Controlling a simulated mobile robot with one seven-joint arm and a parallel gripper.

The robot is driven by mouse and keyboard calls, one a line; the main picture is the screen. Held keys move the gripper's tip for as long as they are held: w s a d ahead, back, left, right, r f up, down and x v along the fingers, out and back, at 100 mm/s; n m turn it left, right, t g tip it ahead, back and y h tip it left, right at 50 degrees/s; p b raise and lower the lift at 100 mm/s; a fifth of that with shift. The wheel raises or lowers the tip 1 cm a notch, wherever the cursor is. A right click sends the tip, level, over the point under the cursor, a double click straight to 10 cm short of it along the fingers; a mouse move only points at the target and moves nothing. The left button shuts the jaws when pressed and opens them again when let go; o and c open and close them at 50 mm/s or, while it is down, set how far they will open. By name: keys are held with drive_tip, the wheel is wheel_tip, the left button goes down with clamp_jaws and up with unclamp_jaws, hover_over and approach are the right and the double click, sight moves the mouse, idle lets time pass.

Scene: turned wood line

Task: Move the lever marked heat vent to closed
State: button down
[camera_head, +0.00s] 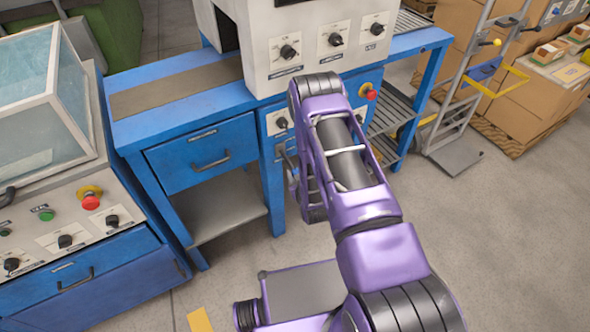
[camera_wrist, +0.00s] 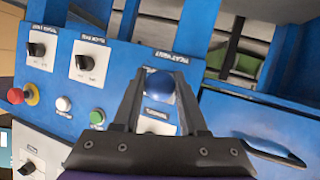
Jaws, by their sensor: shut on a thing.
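The heat vent lever shows in the wrist view as a round blue knob (camera_wrist: 159,84) in front of a white plate on the blue panel (camera_wrist: 125,80). A label (camera_wrist: 171,57) that seems to read heat vent sits beside it, turned in the picture. My gripper (camera_wrist: 160,78) has one finger on each side of the knob and is shut on it. The lever's shaft is hidden behind the knob and fingers.
Two dial knobs (camera_wrist: 85,62), a red button (camera_wrist: 15,95), a white button (camera_wrist: 63,103) and a green button (camera_wrist: 97,117) share the panel. A drawer handle (camera_wrist: 265,150) juts out close by. A hand truck (camera_head: 465,105) stands right; floor (camera_head: 500,230) there is clear.

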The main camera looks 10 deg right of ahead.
sight(296, 169)
wheel_tip(296, 169, up, 4)
drive_tip(key=g+p, duration=0.1)
drive_tip(key=g, duration=0.1)
drive_tip(key=shift+w+f+n+g+p, duration=0.2)
drive_tip(key=shift+n+g+p, duration=0.1)
drive_tip(key=shift+p, duration=0.1)
drive_tip(key=shift+w+a+r+g+h, duration=0.1)
drive_tip(key=shift+r+g+h, duration=0.2)
drive_tip(key=shift+r+g, duration=0.4)
drive_tip(key=shift+w+a+r, duration=0.1)
drive_tip(key=shift+w+r, duration=0.2)
drive_tip(key=shift+r, duration=0.3)
drive_tip(key=shift+w+r, duration=0.25)
drive_tip(key=shift+r, duration=0.45)
drive_tip(key=shift+c, duration=2.3)
unclamp_jaws()
drive_tip(key=shift+s, duration=0.1)
drive_tip(key=v, duration=1.7)
drive_tip(key=shift+a, duration=0.1)
